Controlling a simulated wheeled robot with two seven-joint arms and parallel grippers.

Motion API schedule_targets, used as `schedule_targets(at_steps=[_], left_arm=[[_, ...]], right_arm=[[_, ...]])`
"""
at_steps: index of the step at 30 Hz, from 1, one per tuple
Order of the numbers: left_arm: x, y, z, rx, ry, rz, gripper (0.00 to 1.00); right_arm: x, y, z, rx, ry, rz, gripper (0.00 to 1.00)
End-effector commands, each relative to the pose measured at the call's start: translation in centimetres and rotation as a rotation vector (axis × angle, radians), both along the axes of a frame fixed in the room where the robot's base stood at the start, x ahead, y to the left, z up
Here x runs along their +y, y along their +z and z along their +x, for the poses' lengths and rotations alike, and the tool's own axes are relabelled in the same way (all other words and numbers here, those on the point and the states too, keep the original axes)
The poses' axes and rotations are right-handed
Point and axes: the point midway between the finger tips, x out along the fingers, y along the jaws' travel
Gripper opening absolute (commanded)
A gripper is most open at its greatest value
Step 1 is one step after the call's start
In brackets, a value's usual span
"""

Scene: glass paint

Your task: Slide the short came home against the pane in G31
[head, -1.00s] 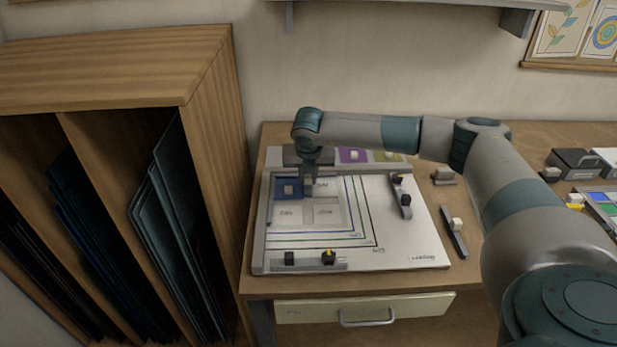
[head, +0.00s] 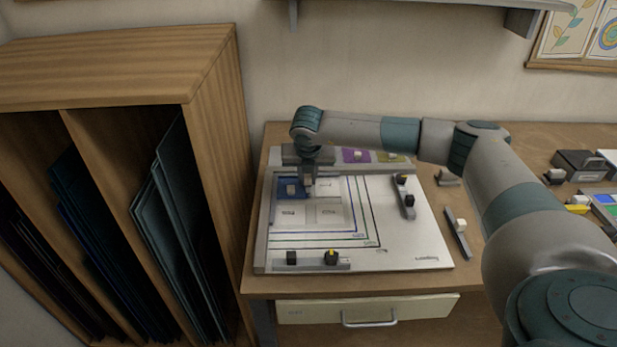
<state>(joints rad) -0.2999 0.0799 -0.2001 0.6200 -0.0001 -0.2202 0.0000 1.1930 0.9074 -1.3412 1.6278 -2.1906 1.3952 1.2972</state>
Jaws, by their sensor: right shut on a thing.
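The small blue pane (head: 283,183) lies in the upper left corner of the white assembly board (head: 410,240), with a pale block on it. My right gripper (head: 308,184) points down at the pane's right edge and is shut. The short came between its fingers is too small and too covered by the fingers to make out. I cannot tell whether it touches the pane. My left gripper is out of view.
A dark bar with knobs (head: 405,196) lies at the board's right, and another with a white knob (head: 457,233) on the table beyond. Clamp blocks (head: 331,257) sit at the front edge. A wooden rack (head: 215,130) stands left.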

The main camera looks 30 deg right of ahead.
Motion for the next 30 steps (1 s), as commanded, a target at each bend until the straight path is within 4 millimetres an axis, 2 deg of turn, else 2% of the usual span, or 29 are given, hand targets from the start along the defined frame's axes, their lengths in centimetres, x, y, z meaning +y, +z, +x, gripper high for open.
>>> schedule_targets(at_steps=[20,21,23,30], left_arm=[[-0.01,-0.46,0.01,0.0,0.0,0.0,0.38],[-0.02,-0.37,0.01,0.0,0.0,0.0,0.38],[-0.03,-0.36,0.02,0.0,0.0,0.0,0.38],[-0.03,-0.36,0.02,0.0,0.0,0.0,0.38]], right_arm=[[0.41,-0.06,0.15,-0.003,0.005,0.005,0.0],[0.4,0.02,0.15,-0.003,0.005,0.005,0.26],[0.38,0.02,0.14,-0.003,0.005,0.005,0.39],[0.23,-0.02,0.08,0.0,0.002,0.003,0.39]])
